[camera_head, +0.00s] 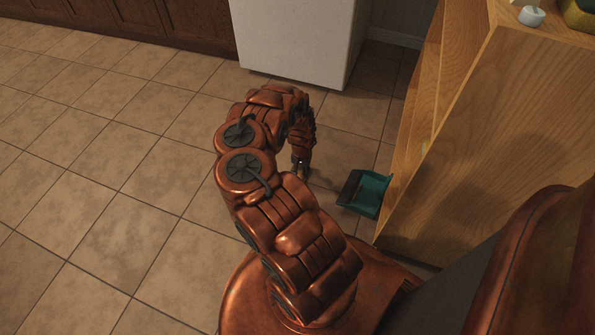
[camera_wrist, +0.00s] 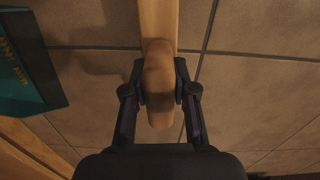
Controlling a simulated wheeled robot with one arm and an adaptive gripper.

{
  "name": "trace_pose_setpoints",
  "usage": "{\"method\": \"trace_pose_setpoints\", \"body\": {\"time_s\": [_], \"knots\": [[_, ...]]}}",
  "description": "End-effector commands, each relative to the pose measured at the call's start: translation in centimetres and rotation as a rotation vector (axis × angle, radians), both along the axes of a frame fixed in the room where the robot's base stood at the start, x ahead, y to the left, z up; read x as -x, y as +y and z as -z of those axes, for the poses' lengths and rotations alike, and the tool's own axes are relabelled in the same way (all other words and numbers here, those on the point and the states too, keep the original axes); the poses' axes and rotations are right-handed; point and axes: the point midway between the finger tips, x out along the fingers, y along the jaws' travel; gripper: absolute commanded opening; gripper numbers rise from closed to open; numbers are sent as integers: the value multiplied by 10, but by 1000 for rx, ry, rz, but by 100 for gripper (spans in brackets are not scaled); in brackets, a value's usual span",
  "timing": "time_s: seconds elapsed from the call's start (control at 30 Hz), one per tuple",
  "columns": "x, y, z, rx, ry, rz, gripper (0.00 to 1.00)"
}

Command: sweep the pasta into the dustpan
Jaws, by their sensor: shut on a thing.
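My gripper (camera_wrist: 160,85) is shut on a pale wooden handle (camera_wrist: 159,28). The handle runs up out of the wrist view, so the tool's head is hidden. In the head view my gripper (camera_head: 300,168) is low, left of the dustpan, mostly behind my arm.
The wooden cabinet (camera_head: 480,140) stands close on the right, with a small white object (camera_head: 531,16) on top. A white appliance (camera_head: 295,40) stands at the back. Open tile floor (camera_head: 90,170) lies to the left.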

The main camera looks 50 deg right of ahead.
Motion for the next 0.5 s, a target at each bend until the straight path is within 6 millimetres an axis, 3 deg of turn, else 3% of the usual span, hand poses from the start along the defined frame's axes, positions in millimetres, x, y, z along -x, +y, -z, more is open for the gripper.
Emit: {"method": "trace_pose_setpoints", "body": {"time_s": [0.5], "knots": [[27, -11, 0, 0, 0, 0, 0]]}}
